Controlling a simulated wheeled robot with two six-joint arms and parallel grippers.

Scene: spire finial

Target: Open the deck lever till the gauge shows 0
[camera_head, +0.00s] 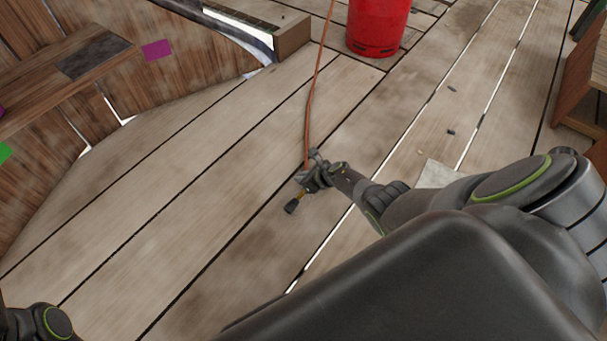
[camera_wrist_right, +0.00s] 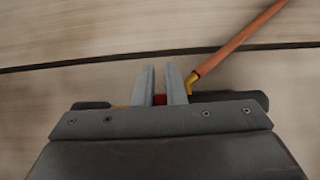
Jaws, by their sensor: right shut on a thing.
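My right gripper (camera_head: 308,178) is low over the deck, shut on a small hose-end tool. The tool's dark tip (camera_head: 291,207) and a bit of brass stick out below the gripper. In the right wrist view the two fingers (camera_wrist_right: 162,85) stand close together with a small red part (camera_wrist_right: 160,100) between them. An orange hose (camera_wrist_right: 240,38) with a brass elbow (camera_wrist_right: 190,84) comes in beside the right finger. I cannot make out a deck lever or a gauge. Of my left arm only a joint shows at the lower left; its gripper is out of view.
The hose (camera_head: 314,90) runs up the deck past a red cylinder (camera_head: 378,25). A wooden wall and bench (camera_head: 60,75) stand at the left, wooden furniture (camera_head: 580,85) at the right. The plank deck (camera_head: 190,190) at centre left is clear.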

